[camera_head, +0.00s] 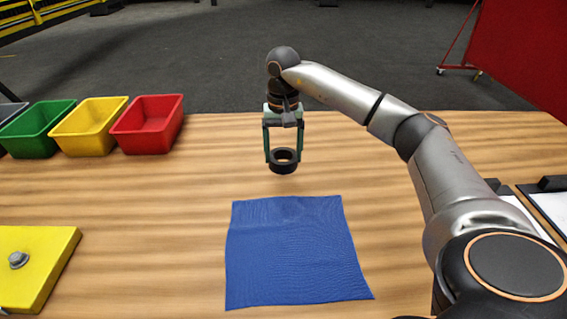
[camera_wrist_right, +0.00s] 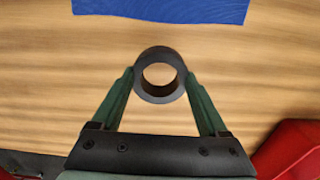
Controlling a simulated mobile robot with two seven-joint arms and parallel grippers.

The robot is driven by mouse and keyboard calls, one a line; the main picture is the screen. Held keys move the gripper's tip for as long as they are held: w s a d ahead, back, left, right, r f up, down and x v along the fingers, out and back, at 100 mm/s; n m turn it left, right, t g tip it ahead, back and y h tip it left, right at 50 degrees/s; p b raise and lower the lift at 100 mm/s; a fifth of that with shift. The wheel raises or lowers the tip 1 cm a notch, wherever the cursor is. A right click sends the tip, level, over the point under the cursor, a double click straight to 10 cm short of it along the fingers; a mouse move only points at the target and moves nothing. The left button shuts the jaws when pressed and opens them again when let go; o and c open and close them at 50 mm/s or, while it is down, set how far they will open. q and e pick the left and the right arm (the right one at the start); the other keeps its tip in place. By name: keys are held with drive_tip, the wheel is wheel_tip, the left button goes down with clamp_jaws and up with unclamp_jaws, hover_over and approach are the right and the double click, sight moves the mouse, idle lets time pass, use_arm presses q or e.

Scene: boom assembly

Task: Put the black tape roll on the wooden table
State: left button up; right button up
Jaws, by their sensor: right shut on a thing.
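The black tape roll (camera_head: 284,167) is a short dark ring held between the green fingertips of my right gripper (camera_head: 283,158). In the right wrist view the tape roll (camera_wrist_right: 160,93) sits between the two fingers of the gripper (camera_wrist_right: 160,85), with wood showing through its hole. The roll is over the wooden table (camera_head: 190,210), beyond the blue cloth. I cannot tell for certain whether it touches the table top. My left gripper is not in view.
A blue cloth (camera_head: 292,255) lies at the table's middle front. Green (camera_head: 36,132), yellow (camera_head: 88,130) and red (camera_head: 148,128) bins stand at the back left. A yellow board (camera_head: 40,255) with a knob lies front left. Bare wood surrounds the cloth.

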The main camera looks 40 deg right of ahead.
sight(284, 159)
drive_tip(key=shift+w+d+f, duration=0.25)
drive_tip(key=shift+f, duration=0.2)
drive_tip(key=shift+w+d+f, duration=0.2)
drive_tip(key=shift+d+f, duration=0.05)
drive_tip(key=shift+f, duration=1.65)
drive_tip(key=shift+f, duration=0.2)
drive_tip(key=o, duration=1.3)
drive_tip(key=shift+r, duration=0.1)
wheel_tip(284, 159, up, 12)
drive_tip(key=shift+r+p, duration=0.15)
drive_tip(key=shift+p, duration=0.15)
